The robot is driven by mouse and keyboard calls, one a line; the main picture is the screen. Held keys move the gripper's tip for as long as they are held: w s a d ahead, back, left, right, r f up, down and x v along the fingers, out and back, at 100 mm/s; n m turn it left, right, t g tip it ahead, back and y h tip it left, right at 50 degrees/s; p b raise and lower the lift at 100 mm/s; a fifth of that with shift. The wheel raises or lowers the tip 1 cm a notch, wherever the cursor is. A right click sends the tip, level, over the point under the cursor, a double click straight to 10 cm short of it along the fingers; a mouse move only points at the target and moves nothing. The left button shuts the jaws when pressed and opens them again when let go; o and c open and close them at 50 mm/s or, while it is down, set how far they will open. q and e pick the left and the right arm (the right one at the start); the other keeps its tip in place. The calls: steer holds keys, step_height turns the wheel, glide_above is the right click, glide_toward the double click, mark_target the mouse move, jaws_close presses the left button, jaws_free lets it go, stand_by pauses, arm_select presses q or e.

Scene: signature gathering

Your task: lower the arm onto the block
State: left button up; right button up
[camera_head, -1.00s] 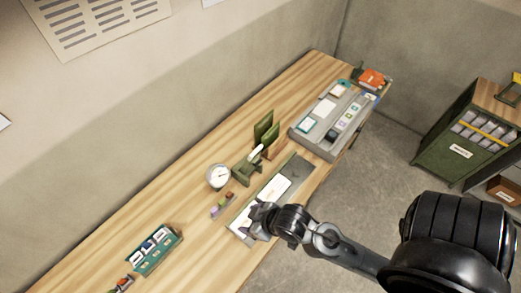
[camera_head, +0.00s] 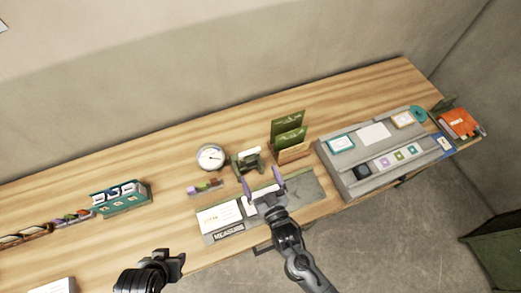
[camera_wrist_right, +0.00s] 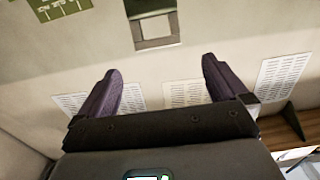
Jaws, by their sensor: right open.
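My right gripper (camera_head: 262,179) is open, with two purple-grey fingers apart and pointing up the picture. It shows over the grey tray (camera_head: 304,187) marked MEASURE, just below a small green device (camera_head: 240,168) with a pale piece across its top. I cannot tell whether this pale piece is the arm, or which part is the block. In the right wrist view the gripper (camera_wrist_right: 160,78) has nothing between its fingers, and a wall with printed sheets lies beyond. A dark part of my left arm shows at the bottom; its gripper (camera_head: 174,264) is too unclear to read.
A grey sloped panel (camera_head: 360,185) lies farther right. Bare wood (camera_head: 160,160) runs along the back.

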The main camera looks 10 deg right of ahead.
mark_target(250, 151)
arm_select(q)
steer(key=shift+d+r+p, duration=0.15)
steer(key=shift+r+p, duration=0.55)
arm_select(e)
steer(key=w, duration=0.3)
steer(key=w+a, duration=0.1)
steer(key=w, duration=0.6)
steer(key=shift+w+a, duration=0.25)
steer(key=shift+a, duration=0.05)
steer(key=c, duration=1.3)
steer(key=s+d+f+t+b, duration=0.1)
steer(key=s+f+t+b, duration=0.1)
steer(key=s+b, duration=0.3)
steer(key=s+d+f+t+y+b, duration=0.1)
steer(key=s+f+t+b, duration=0.2)
steer(key=s+b, duration=0.2)
steer(key=shift+s+f+t+b, duration=0.3)
steer(key=shift+b, duration=0.6)
steer(key=shift+s+f, duration=0.35)
steer(key=shift+s, duration=0.05)
steer(key=shift+s+d+f+b, duration=0.1)
steer(key=shift+s+f+b, duration=0.2)
steer(key=shift+s, duration=0.05)
arm_select(q)
step_height(250, 151, down, 12)
steer(key=shift+f, duration=0.25)
